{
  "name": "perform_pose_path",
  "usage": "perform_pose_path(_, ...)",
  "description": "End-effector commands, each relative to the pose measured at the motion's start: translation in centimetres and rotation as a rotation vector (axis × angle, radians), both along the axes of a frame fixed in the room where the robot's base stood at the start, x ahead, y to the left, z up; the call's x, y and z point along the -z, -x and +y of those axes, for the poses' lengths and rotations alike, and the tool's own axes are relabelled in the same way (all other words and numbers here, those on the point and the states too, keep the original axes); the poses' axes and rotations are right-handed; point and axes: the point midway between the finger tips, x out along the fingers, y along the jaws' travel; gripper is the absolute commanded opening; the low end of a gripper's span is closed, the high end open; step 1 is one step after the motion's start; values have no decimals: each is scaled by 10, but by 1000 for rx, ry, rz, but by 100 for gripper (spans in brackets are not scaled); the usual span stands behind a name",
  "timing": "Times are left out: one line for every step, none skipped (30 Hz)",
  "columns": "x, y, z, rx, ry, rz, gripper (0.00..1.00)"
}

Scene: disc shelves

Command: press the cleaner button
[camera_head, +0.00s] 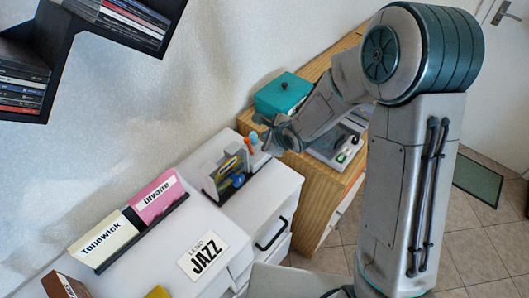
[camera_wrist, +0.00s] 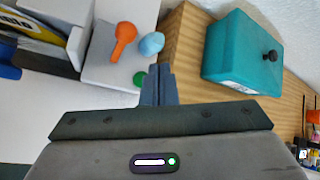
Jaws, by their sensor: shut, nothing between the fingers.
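My gripper (camera_head: 273,143) is over the far end of the white cabinet, beside the wooden cabinet. In the wrist view its two fingers (camera_wrist: 158,84) are together and hold nothing. A grey machine (camera_head: 347,143) on the wooden top has a small green button (camera_head: 341,157) on its front; my forearm partly hides the machine. I cannot read any label, so I cannot tell whether this is the cleaner button. The fingertips are apart from it. A teal box (camera_wrist: 243,52) with a black knob stands on the wood past the fingers; it also shows in the head view (camera_head: 284,95).
An orange piece (camera_wrist: 122,40), a light blue piece (camera_wrist: 151,44) and a green piece (camera_wrist: 139,78) lie close to my fingers. A holder with sleeves (camera_head: 223,172) stands nearby. Disc cards (camera_head: 155,197) and a JAZZ sign (camera_head: 203,254) occupy the white cabinet (camera_head: 272,187). Wall shelves (camera_head: 55,45) hang upper left.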

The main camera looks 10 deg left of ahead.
Motion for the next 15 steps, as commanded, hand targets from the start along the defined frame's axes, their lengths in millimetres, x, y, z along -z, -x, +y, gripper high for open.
perform_pose_path(12, 0, 0, 1, 0, 2, 0)
perform_pose_path(14, 0, -1, 1, 0, 1, 0)
perform_pose_path(16, 0, -1, 2, 0, 0, 0)
perform_pose_path(18, 0, -1, 2, 0, 0, 0)
perform_pose_path(19, 0, -1, 2, 0, 0, 0)
perform_pose_path(20, -1, -1, 2, 0, 0, 0)
perform_pose_path(20, 0, -1, 1, 1, -1, 0)
perform_pose_path(20, 0, -1, 2, 1, -2, 0)
perform_pose_path(19, 0, -1, 2, 1, -2, 0)
perform_pose_path(19, 0, -1, 2, 1, -2, 0)
perform_pose_path(19, 0, -1, 1, 1, -1, 0)
perform_pose_path(19, 0, -1, 1, 1, -1, 0)
perform_pose_path(19, 0, -1, 1, 1, -1, 0)
perform_pose_path(19, 0, -1, 1, 1, -1, 0)
perform_pose_path(19, 0, -1, 1, 1, -1, 0)
